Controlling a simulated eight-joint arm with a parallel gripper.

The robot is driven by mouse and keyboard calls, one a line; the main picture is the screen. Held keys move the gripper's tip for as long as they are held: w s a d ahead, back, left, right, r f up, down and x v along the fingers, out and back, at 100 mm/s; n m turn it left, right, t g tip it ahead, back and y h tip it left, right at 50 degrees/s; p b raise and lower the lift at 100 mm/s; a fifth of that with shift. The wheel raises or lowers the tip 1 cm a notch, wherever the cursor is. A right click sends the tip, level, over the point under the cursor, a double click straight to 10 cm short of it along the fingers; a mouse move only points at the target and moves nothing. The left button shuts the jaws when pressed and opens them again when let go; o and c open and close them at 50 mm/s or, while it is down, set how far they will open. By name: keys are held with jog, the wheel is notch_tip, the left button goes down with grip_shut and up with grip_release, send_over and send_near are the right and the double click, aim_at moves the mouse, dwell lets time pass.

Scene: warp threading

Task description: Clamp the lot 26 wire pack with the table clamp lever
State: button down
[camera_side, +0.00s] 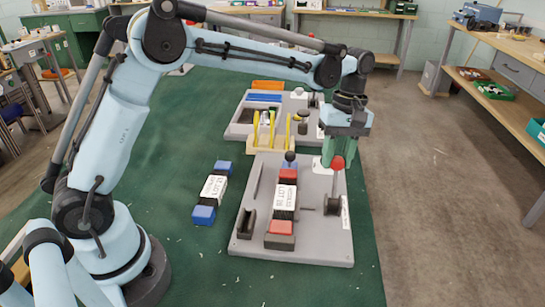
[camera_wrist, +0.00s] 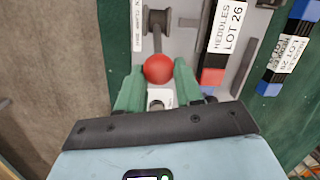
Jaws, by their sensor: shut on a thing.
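The lot 26 wire pack (camera_side: 285,200), with red ends and a white label, lies on a grey board (camera_side: 320,247). Its label reads "HEDDLES LOT 26" in the wrist view (camera_wrist: 226,25). The clamp lever with a red ball (camera_side: 338,163) stands roughly upright at the board's right side, beside the pack. My gripper (camera_side: 337,155) is at the top of this lever, its green fingers shut on the red ball. In the wrist view, the ball (camera_wrist: 158,68) sits between the fingertips (camera_wrist: 158,74). The ball partly hides the lever's rod.
A blue-ended pack (camera_side: 213,190) lies on the green mat (camera_side: 190,255) left of the board. A black-knobbed part (camera_side: 290,157) stands at the board's far edge. Behind are a yellow-pronged holder (camera_side: 268,135) and a grey tray (camera_side: 238,123).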

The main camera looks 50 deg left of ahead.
jog(key=shift+w+a+f+g+h, duration=0.3)
jog(key=shift+w+f+g+h, duration=0.1)
jog(key=shift+w+g+h, duration=0.15)
jog(key=shift+a, duration=0.1)
jog(key=c, duration=0.8)
grip_release()
jog(key=shift+o, duration=0.2)
jog(key=v, duration=1.2)
jog(key=shift+s+r, duration=0.1)
jog(key=shift+r, duration=0.05)
